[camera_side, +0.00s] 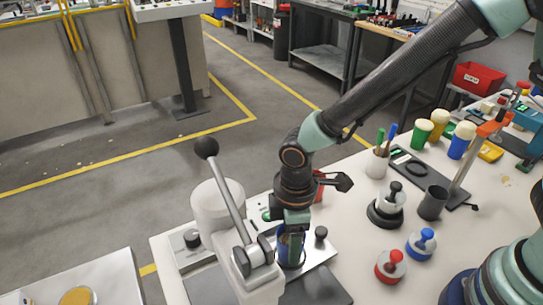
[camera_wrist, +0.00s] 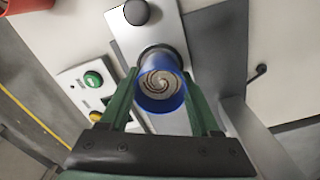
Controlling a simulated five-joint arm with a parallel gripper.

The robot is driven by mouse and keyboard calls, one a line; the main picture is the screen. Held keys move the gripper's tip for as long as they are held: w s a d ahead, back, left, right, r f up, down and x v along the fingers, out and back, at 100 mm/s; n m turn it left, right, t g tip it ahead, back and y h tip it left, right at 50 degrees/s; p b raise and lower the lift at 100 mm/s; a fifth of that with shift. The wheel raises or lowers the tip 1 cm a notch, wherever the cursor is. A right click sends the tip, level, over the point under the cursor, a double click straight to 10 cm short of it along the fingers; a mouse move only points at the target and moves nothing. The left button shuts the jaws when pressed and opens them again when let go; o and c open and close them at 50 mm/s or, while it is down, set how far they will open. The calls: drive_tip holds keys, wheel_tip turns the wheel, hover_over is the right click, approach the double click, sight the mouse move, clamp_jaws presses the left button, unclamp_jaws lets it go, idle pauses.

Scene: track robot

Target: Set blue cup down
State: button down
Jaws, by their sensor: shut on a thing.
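The blue cup (camera_wrist: 147,101) is between the two green fingers of my gripper (camera_wrist: 160,86) in the wrist view. Its open top faces the wrist camera and shows a brown and cream swirl inside. In the side view my gripper (camera_side: 291,252) points down and is shut on the blue cup (camera_side: 282,246), which a finger partly hides. The cup is at the bare metal plate (camera_side: 318,252), with a dark round edge beside it in the wrist view. I cannot tell whether its bottom touches the plate.
A black knob (camera_side: 321,233) stands on the plate beside my gripper. A lever with a black ball (camera_side: 206,148) rises close on the left. A green button (camera_wrist: 94,79) is on a panel beside the plate. A dark mug (camera_side: 433,203) and red and blue weights stand farther right.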

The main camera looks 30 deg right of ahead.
drive_tip(key=shift+c, duration=0.5)
unclamp_jaws()
drive_tip(key=shift+f, duration=0.15)
wheel_tip(320, 180, up, 11)
drive_tip(key=d+r+m+t, duration=0.2)
drive_tip(key=d+r+m, duration=0.2)
drive_tip(key=d, duration=0.7)
drive_tip(key=s+d+r+m+t, duration=0.1)
drive_tip(key=d+r+m+t, duration=0.2)
drive_tip(key=d+m, duration=0.6)
drive_tip(key=d+r, duration=0.2)
drive_tip(key=d, duration=0.1)
drive_tip(key=shift+s+d+r+t, duration=0.25)
drive_tip(key=shift+d+r+t, duration=0.05)
